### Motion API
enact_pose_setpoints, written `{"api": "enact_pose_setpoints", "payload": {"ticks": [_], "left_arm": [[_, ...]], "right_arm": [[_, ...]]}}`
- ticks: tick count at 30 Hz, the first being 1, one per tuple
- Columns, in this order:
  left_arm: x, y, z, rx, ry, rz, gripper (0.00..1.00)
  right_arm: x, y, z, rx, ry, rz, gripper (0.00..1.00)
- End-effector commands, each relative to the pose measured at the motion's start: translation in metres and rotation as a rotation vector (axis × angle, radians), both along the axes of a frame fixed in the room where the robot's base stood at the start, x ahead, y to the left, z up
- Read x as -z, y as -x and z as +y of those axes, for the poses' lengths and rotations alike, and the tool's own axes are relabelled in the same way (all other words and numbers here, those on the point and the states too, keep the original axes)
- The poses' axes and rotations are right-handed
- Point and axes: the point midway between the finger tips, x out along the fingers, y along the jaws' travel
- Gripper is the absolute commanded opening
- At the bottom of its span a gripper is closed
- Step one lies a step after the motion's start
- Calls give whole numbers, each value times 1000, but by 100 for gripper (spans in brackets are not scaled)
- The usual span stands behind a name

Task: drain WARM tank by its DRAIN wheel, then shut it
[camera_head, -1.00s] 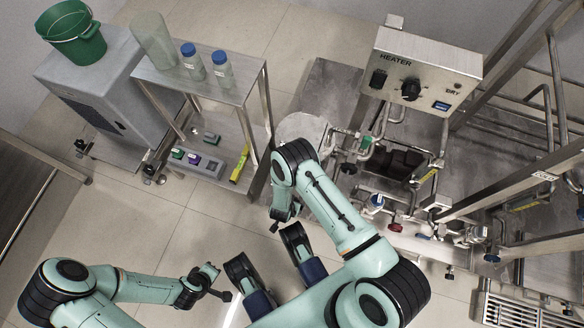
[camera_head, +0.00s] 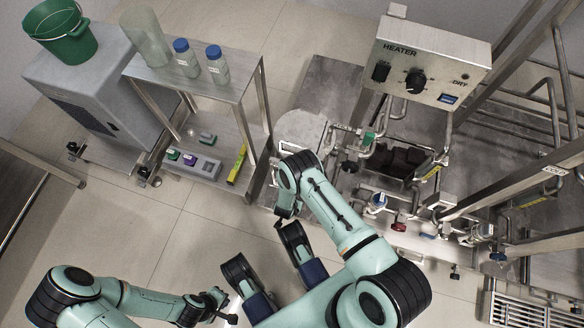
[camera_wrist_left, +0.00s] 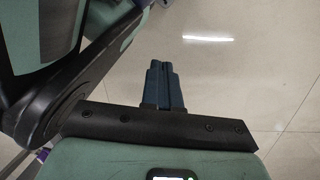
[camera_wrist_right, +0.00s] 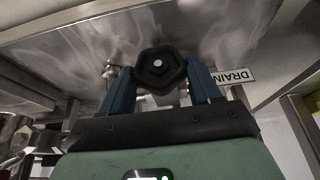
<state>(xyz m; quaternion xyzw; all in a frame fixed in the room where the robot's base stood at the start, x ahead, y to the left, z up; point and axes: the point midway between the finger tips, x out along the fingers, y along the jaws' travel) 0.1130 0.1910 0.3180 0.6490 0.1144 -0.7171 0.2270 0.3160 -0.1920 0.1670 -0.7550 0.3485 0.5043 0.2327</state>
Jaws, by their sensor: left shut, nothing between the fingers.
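In the right wrist view, a black lobed wheel (camera_wrist_right: 160,68) sits between the blue fingertips of my right gripper (camera_wrist_right: 160,64), beside an upside-down DRAIN label (camera_wrist_right: 233,76). The fingers are apart, one on each side of the wheel; I cannot tell whether they press on it. In the head view, a round steel tank top (camera_head: 299,130) shows beyond my right arm, whose gripper is hidden there. I see no WARM label. My left gripper (camera_head: 222,304) is shut and empty above the floor; its closed blue fingers (camera_wrist_left: 165,87) show in the left wrist view.
A HEATER box (camera_head: 425,62) stands above the skid's pipes and valves. A small steel shelf table (camera_head: 195,80) with bottles stands left of the tank, beside a grey cabinet (camera_head: 100,85) with a green bucket (camera_head: 62,32). The tiled floor in front of the shelf is clear.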

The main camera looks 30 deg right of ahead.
Motion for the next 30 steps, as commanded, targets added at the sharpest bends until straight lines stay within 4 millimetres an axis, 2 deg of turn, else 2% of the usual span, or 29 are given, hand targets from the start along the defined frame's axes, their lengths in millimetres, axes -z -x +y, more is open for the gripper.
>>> {"api": "enact_pose_setpoints", "payload": {"ticks": [2, 14, 24, 30], "left_arm": [[0, 0, 0, 1, 0, -1, 0], [4, 6, 0, -2, 3, 21, 0], [10, 22, 2, -7, 5, 73, 0], [11, 23, 3, -9, 5, 78, 0]], "right_arm": [[0, 0, 0, 0, 0, 0, 32], [0, -1, 1, -2, 27, 30, 32], [1, -4, 5, 1, 128, 150, 32], [2, -6, 6, 5, 203, 242, 32]]}}
